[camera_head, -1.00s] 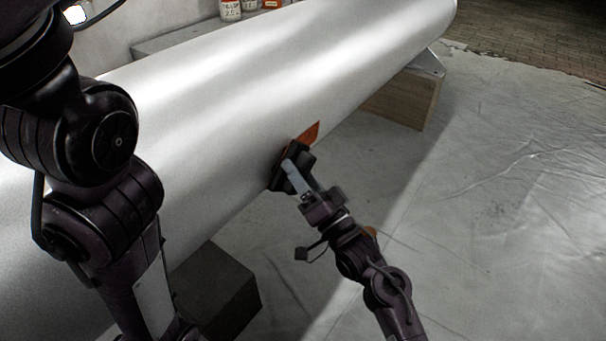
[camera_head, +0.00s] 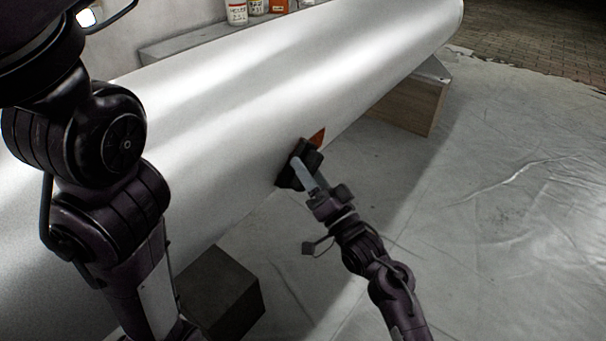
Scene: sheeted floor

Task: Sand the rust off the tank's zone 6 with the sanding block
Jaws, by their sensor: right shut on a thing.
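The tank (camera_head: 230,120) is a long silvery cylinder lying across the view from lower left to upper right. An orange-brown rust patch (camera_head: 319,137) shows low on its near side, partly hidden by the block. My right gripper (camera_head: 304,178) is shut on the dark sanding block (camera_head: 295,163), which looks pressed against the tank just left of and below the visible rust. My left arm fills the left side of the view, but its gripper is outside the picture.
Wooden supports hold the tank at the right (camera_head: 410,103) and at the lower left (camera_head: 220,293). Several paint containers (camera_head: 237,12) stand on a grey ledge (camera_head: 190,45) behind it. Pale sheeting (camera_head: 490,220) covers open floor at the right.

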